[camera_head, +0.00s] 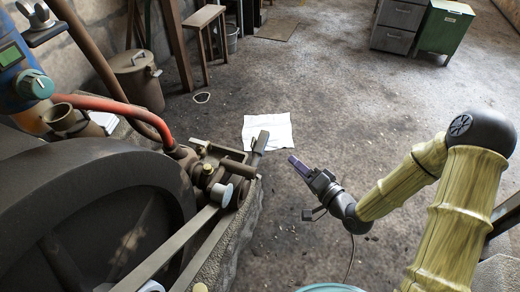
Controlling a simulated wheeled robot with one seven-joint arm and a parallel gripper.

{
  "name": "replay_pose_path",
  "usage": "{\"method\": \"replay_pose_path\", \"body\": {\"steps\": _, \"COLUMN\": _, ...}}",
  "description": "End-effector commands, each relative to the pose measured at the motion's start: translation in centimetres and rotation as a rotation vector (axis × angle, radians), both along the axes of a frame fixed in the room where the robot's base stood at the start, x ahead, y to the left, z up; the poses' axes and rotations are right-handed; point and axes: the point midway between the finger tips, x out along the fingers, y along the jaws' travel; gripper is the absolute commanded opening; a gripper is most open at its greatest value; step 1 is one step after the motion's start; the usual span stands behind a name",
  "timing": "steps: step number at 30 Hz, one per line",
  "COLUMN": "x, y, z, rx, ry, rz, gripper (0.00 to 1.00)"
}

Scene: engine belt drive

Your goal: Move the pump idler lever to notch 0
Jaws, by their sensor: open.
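My gripper (298,164) is in the middle of the head view, with purple fingers pointing up and left. Its jaws are open and nothing shows between them. It is just right of a short flat metal lever (261,143) that sticks up at the right end of the engine's bracket (236,168); a gap shows between them. This looks like the pump idler lever, but I cannot be sure. A flat belt (172,246) runs from the lower left to a small pulley (221,194) below the bracket. No notch marks can be read.
A large dark flywheel (75,215) fills the lower left, with a red hose (110,103) above it. A white sheet (268,132) lies on the floor behind the lever. A lidded metal bin (138,80), a stool (204,20) and cabinets (443,30) stand farther back.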

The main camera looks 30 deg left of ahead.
Motion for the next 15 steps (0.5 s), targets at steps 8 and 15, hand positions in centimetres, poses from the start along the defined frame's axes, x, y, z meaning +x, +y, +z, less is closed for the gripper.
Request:
{"method": "replay_pose_path", "body": {"steps": 8, "x": -0.36, "y": 0.52, "z": -1.18, "rx": 0.094, "ry": 0.018, "rz": 0.004, "gripper": 0.50}}
{"method": "replay_pose_path", "body": {"steps": 15, "x": -0.33, "y": 0.56, "z": -1.15, "rx": 0.092, "ry": 0.018, "rz": 0.004, "gripper": 0.50}}
